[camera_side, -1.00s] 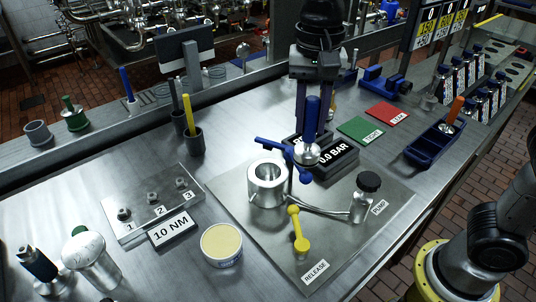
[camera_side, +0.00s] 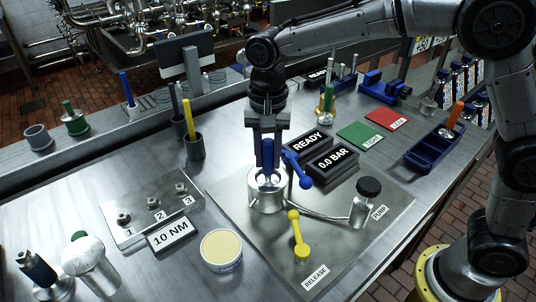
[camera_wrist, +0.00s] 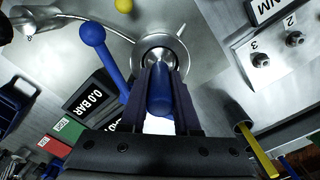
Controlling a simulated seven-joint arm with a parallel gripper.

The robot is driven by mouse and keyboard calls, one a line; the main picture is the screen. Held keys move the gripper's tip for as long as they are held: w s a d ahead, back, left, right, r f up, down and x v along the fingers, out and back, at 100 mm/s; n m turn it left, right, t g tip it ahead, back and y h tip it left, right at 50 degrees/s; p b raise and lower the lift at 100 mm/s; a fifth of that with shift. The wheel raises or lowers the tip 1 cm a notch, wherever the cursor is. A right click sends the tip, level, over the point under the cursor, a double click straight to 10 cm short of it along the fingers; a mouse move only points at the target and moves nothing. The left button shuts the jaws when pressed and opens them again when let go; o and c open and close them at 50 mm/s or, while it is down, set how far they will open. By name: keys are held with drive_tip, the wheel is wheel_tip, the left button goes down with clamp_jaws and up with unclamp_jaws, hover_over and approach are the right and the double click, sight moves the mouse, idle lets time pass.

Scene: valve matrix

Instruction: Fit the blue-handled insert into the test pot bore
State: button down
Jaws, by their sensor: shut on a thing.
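The blue-handled insert (camera_side: 267,155) is held upright between the fingers of my gripper (camera_side: 268,150), which is shut on its handle. Its metal lower part is over the mouth of the test pot (camera_side: 266,199) and appears to be inside the rim; how deep it sits is hidden. In the wrist view the blue handle (camera_wrist: 161,98) lies between the fingers (camera_wrist: 162,85), and the metal part shows within the ring of the pot's rim (camera_wrist: 178,50). A blue lever (camera_side: 297,168) stands right beside the pot, close to the gripper; it also shows in the wrist view (camera_wrist: 103,55).
A yellow release lever (camera_side: 297,234) and a black-capped pump (camera_side: 365,198) stand on the pot's plate. READY and 0.0 BAR displays (camera_side: 333,163) stand behind right. A cup with a yellow rod (camera_side: 195,146) and a round tin (camera_side: 221,250) are to the left.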

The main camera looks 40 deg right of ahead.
idle(0.3)
drive_tip(key=c, duration=0.6)
unclamp_jaws()
drive_tip(key=shift+f, duration=0.1)
drive_tip(key=shift+c, duration=0.2)
wheel_tip(320, 180, up, 12)
drive_tip(key=shift+f, duration=0.2)
drive_tip(key=shift+d+r, duration=0.1)
drive_tip(key=shift+r, duration=0.3)
